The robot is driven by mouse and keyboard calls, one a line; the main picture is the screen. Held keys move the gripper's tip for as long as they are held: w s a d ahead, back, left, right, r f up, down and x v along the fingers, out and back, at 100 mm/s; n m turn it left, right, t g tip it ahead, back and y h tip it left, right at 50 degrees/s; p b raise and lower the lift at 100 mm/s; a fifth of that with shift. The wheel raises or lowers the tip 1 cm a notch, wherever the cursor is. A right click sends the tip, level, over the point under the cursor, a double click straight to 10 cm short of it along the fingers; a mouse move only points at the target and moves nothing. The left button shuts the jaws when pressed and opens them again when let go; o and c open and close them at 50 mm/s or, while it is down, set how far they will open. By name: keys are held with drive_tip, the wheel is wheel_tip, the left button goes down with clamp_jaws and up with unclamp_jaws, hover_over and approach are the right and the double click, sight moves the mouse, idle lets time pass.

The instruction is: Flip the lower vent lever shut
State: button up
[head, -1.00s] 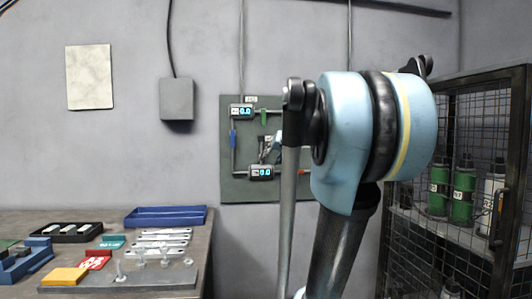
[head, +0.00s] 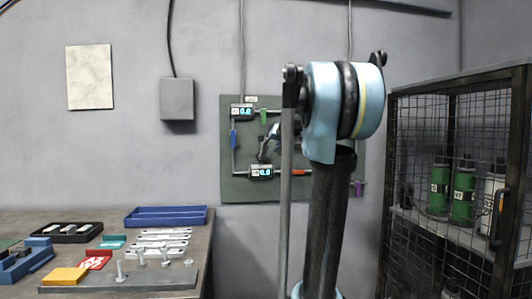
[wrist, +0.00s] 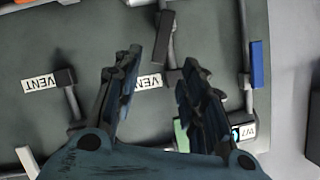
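The grey-green panel (head: 240,190) is on the back wall, and it fills most of the wrist view (wrist: 215,22). Two white VENT labels show there. One vent lever (wrist: 167,27), a dark handle on a grey stem, stands beyond and between my fingertips, near one label (wrist: 150,81). Another dark block with a grey rod (wrist: 66,77) is left of my fingers, beside the other label (wrist: 41,83). I cannot tell which is the lower vent lever. My gripper (wrist: 163,58) is open and empty in front of the panel; contact is not clear. In the head view my gripper (head: 270,145) partly hides this area.
A blue handle (wrist: 257,64) and a green handle (wrist: 181,135) are close by on the panel. Orange (head: 299,172) and purple (head: 359,188) handles are lower right. A mesh cabinet (head: 398,150) stands right; a workbench (head: 40,222) with trays and brackets is left.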

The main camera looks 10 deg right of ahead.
sight(266, 149)
drive_tip(key=x, duration=0.9)
clamp_jaws()
